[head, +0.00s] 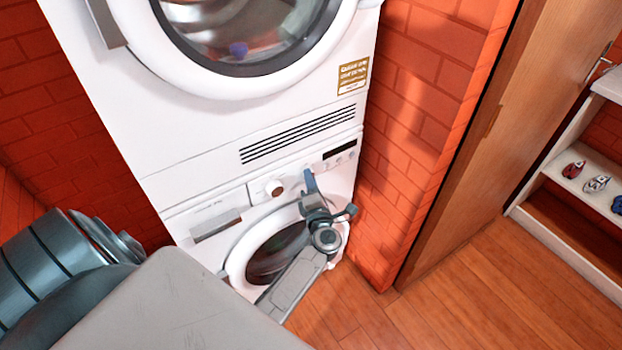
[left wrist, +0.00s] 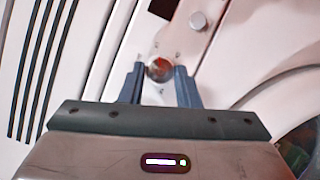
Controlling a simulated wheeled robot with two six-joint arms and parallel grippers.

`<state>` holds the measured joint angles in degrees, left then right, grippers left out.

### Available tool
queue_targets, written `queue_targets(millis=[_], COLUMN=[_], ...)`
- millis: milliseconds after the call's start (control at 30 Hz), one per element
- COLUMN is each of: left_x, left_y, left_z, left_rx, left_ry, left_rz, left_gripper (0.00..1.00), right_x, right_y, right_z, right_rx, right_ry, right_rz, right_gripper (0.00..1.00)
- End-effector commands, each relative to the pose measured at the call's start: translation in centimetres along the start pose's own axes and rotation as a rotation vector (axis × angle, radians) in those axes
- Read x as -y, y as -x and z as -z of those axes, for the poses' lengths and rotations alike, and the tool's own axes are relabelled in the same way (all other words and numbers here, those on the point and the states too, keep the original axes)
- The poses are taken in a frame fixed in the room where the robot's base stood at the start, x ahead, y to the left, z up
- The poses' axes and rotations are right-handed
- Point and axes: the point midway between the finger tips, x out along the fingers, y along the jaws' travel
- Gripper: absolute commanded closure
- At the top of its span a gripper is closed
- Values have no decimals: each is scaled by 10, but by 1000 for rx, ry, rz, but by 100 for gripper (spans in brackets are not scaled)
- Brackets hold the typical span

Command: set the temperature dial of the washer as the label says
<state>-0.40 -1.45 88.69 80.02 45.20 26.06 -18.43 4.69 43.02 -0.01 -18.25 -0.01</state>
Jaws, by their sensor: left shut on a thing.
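The washer (head: 222,258) is the lower white machine, with its round door below a control panel. My left gripper (head: 309,178) is at the panel, right of a larger white knob (head: 274,188). In the left wrist view the fingers of my left gripper (left wrist: 159,80) are shut on a small round dial (left wrist: 158,65), taken as the temperature dial. Its pointer and marks cannot be read. A grey knob (left wrist: 198,21) sits beyond it. A gold-brown label (head: 353,73) is on the upper machine; its text is too small to read. My right gripper is not in view.
The upper machine (head: 120,110) with a round door stands above the washer. A dark display (head: 339,149) is right of my gripper. A brick wall (head: 425,110) and a wooden door (head: 500,150) stand to the right. Wooden floor (head: 480,290) is free there, beside a white shelf (head: 570,250) with shoes.

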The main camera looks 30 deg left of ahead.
Motion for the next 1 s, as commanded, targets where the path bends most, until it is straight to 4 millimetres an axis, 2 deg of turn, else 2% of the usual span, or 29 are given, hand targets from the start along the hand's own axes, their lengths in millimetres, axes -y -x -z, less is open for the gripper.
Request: queue_targets(millis=[500, 533, 633, 900, 1000], left_x=[0, 0, 0, 0, 1], left_y=[0, 0, 0, 1, 7], left_z=[0, 0, 0, 0, 0], left_rx=[1, 1, 1, 0, 0], left_ry=[-6, -6, -6, -6, -6], left_rz=[4, 4, 3, 3, 4], left_gripper=[94, 67, 49, 49, 49], right_x=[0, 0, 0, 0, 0], right_y=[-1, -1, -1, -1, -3], right_z=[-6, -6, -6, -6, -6], right_rx=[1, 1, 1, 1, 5], right_ry=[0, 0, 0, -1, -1], right_rz=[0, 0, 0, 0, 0], right_gripper=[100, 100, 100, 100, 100])
